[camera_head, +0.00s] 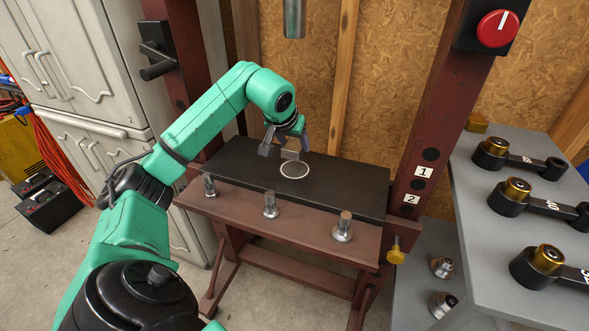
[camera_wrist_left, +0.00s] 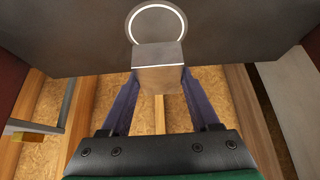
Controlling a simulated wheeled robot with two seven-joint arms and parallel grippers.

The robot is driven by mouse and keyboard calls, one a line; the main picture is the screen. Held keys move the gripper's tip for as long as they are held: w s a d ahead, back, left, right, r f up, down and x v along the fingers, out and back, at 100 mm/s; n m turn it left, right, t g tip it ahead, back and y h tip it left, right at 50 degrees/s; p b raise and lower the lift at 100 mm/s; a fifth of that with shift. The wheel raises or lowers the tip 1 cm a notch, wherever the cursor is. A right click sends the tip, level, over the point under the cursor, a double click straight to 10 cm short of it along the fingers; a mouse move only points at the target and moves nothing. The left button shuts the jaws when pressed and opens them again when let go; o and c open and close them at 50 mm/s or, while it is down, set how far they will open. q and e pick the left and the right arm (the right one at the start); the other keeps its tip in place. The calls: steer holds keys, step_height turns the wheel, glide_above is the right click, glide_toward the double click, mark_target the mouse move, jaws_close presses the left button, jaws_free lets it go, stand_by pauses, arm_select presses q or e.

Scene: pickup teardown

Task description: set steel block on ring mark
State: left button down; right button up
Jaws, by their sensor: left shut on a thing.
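The steel block (camera_head: 291,154) is a small grey block held between the fingers of my left gripper (camera_head: 286,148). In the left wrist view the block (camera_wrist_left: 158,62) sits between the two fingertips, and the gripper is shut on it. The ring mark (camera_head: 295,170) is a thin white circle on the dark plate. The block is at the ring's far edge in the head view. In the left wrist view it covers the near part of the ring (camera_wrist_left: 157,22). I cannot tell whether the block touches the plate. My right gripper is not in view.
The dark plate (camera_head: 345,187) lies on a red press frame (camera_head: 340,255). Several metal pins stand along its front ledge, one a flanged pin (camera_head: 343,227). A steel ram (camera_head: 294,18) hangs above. A grey bench (camera_head: 500,240) at right holds several black-handled tools.

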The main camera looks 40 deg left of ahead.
mark_target(295, 170)
arm_select(q)
step_height(295, 170, down, 5)
steer(key=shift+f+b, duration=0.1)
steer(key=shift+b, duration=0.35)
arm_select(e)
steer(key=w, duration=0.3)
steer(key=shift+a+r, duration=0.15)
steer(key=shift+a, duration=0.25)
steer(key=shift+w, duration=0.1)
arm_select(q)
steer(key=shift+c, duration=0.6)
jaws_free()
steer(key=shift+f, duration=0.1)
steer(key=shift+s+d, duration=0.1)
steer(key=shift+s+r, duration=0.1)
steer(key=shift+r, duration=0.3)
steer(key=v, duration=1.1)
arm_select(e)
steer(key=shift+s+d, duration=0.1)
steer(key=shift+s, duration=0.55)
arm_select(q)
steer(key=shift+s+r, duration=0.15)
